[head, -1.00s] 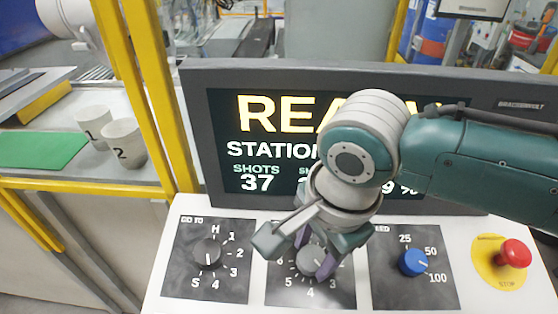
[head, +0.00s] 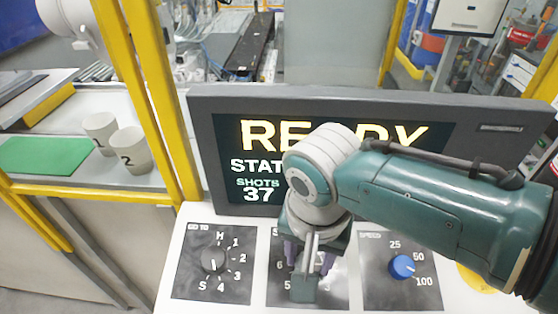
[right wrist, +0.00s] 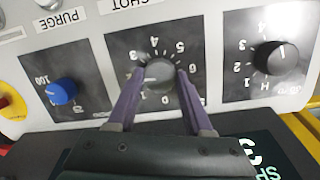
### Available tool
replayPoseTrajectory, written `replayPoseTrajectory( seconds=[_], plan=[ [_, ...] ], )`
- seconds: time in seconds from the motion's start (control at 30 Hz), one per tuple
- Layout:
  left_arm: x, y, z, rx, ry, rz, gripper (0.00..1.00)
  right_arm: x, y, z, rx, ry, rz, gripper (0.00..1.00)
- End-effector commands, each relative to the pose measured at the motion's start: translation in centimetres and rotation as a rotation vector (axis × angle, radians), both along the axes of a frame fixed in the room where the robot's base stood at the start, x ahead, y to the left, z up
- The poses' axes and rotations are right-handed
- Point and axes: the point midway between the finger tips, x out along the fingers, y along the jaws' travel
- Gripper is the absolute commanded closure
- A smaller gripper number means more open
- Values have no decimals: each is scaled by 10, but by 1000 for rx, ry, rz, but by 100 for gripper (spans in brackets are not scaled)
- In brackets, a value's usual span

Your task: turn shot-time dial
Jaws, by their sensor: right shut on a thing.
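The shot-time dial is the grey knob on the middle black panel (head: 275,288). In the right wrist view the grey knob (right wrist: 160,74) sits between the purple fingers of my right gripper (right wrist: 160,80), which is shut on it. The white numbers around it partly show; I cannot read its setting surely. In the head view my right gripper (head: 307,262) reaches down over this panel, and its wrist and fingers hide most of the knob. My left gripper is not in view.
The black GO TO dial (head: 215,259) is to the left, the blue SPEED dial (head: 402,267) to the right. The screen (head: 250,160) stands behind, reading READY. My right arm covers most of the yellow stop plate. Two cups (head: 130,150) stand beyond a yellow frame.

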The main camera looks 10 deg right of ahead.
Motion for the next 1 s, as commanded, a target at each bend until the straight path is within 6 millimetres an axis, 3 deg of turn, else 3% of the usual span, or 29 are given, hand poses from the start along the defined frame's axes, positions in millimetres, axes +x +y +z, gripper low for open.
replayPoseTrajectory(
  seconds=[0.6, 1.0],
  plan=[
    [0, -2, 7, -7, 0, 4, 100, -1, 2, 0, -142, 42, 552, 100],
    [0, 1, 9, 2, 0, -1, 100, -1, 3, -1, -199, 57, 772, 100]
  ],
)
